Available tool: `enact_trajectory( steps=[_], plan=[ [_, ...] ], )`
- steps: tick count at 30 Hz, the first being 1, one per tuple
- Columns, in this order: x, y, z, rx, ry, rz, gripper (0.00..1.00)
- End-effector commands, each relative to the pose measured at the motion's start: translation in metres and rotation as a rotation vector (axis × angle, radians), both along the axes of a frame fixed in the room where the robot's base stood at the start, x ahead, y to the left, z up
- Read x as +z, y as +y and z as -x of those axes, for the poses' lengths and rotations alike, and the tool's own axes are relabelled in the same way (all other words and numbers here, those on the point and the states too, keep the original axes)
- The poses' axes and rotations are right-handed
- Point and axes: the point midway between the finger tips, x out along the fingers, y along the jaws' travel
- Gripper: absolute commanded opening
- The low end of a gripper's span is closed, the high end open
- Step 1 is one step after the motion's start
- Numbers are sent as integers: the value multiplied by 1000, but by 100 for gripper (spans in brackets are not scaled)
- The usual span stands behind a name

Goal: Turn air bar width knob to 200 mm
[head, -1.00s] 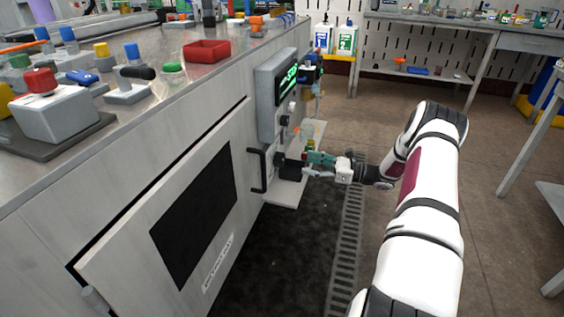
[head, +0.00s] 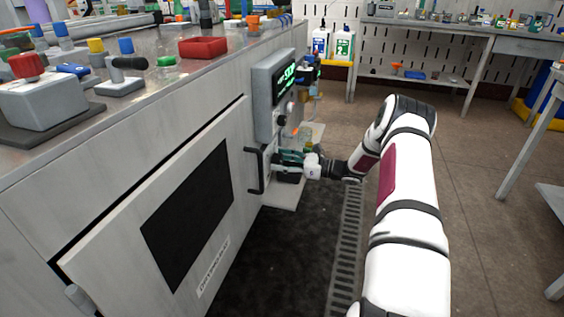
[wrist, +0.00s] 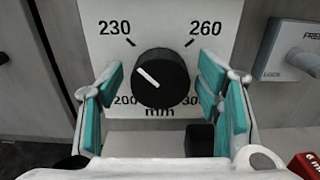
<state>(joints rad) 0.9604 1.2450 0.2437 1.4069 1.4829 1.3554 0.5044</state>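The width knob (wrist: 162,78) is a round black dial with a white pointer line on a white plate (wrist: 214,18) marked in mm. The pointer line aims left and slightly up, between the 200 label (wrist: 123,101) at lower left and the 230 label (wrist: 114,27) at upper left. The 260 label is upper right; the lower-right label is partly covered. My gripper (wrist: 162,90) is open, with teal finger pads on either side of the knob and gaps visible between. In the head view my gripper (head: 292,162) is at the panel and hides the knob.
A grey control box (head: 276,98) with a lit green display (head: 285,80) is above my gripper. A black door handle (head: 253,170) is just to its left. Open floor is to the right.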

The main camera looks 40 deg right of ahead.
Motion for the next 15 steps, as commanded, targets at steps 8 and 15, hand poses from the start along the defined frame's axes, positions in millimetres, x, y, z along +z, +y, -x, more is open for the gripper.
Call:
enact_trajectory(
  steps=[8,15],
  plan=[
    [0,0,0,0,0,0,14],
    [-1,0,0,0,-18,23,14]
  ],
)
